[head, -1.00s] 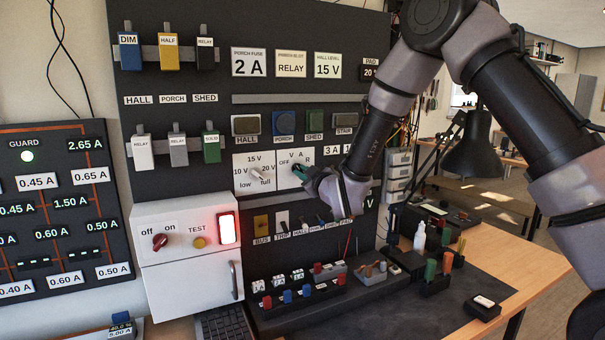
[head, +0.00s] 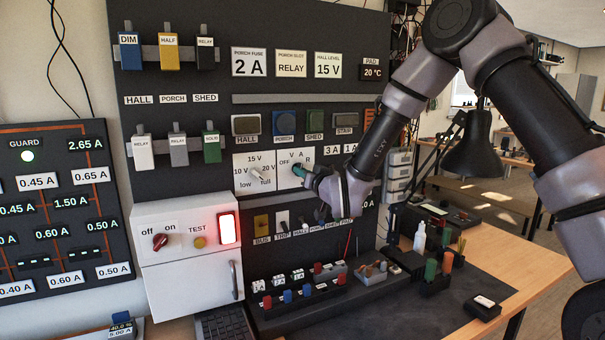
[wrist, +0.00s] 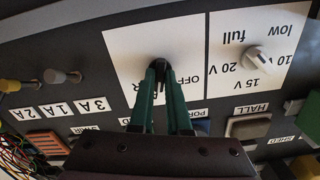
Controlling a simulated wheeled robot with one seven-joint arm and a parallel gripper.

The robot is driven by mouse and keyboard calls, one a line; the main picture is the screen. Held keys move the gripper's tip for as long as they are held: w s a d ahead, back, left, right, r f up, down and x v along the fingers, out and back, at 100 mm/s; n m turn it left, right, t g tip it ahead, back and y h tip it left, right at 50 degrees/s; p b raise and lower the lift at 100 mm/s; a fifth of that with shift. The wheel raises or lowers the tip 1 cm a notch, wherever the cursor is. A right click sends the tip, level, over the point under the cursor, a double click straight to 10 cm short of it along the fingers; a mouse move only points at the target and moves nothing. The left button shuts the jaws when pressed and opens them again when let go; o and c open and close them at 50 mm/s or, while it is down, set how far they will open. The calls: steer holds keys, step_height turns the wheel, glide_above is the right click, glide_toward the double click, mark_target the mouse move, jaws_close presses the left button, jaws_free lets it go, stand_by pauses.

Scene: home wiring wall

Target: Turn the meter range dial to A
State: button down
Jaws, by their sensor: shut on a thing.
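The meter range dial (wrist: 160,64) is a small dark knob on a white plate (head: 285,180) marked OFF, V, A and R. My gripper (head: 302,171) is at the dial, its green fingers closed around the knob. The knob's pointer is too hidden to read. A meter display (head: 368,204), partly behind my arm, shows a reading ending in "0 A".
To the left is the level dial (head: 250,174), with a white knob and 10, 15 and 20 V marks. Coloured switches (head: 284,123) sit just above. A white box (head: 185,270) with a red lit switch stands lower left. A lamp (head: 470,145) hangs behind my arm.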

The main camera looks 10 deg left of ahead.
steer(key=shift+m, duration=0.6)
steer(key=c, duration=0.9)
jaws_free()
steer(key=v, duration=1.1)
